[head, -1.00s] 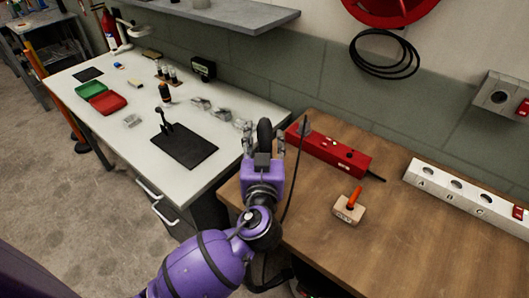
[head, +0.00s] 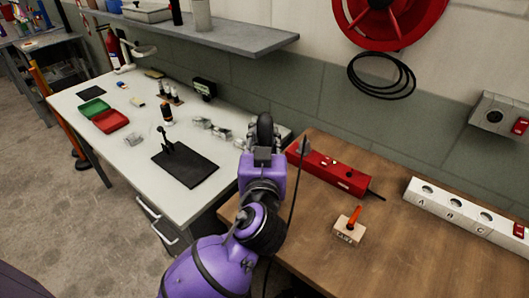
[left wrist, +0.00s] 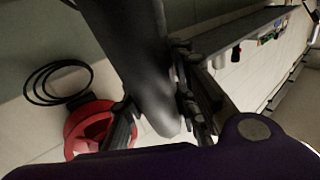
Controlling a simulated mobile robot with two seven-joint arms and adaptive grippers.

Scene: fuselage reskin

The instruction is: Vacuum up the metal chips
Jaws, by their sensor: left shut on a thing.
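My left gripper (head: 264,140) is shut on a dark rounded tube (head: 265,124), perhaps the vacuum nozzle. It is held over the right end of the white workbench (head: 95,146), by the wooden table. In the left wrist view the tube (left wrist: 150,75) runs dark grey between the fingers (left wrist: 155,112). Small grey, shiny pieces (head: 211,127) lie on the white bench left of the gripper; they may be the metal chips, but they are too small to tell. My right gripper is not in view.
A black mat (head: 184,163) with a small black stand lies on the bench, near green (head: 93,108) and red (head: 111,121) trays. The wooden table (head: 400,245) carries a red box (head: 328,168), a small orange-handled block (head: 348,230) and a socket strip (head: 455,211). A grey shelf (head: 225,33) overhangs the bench.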

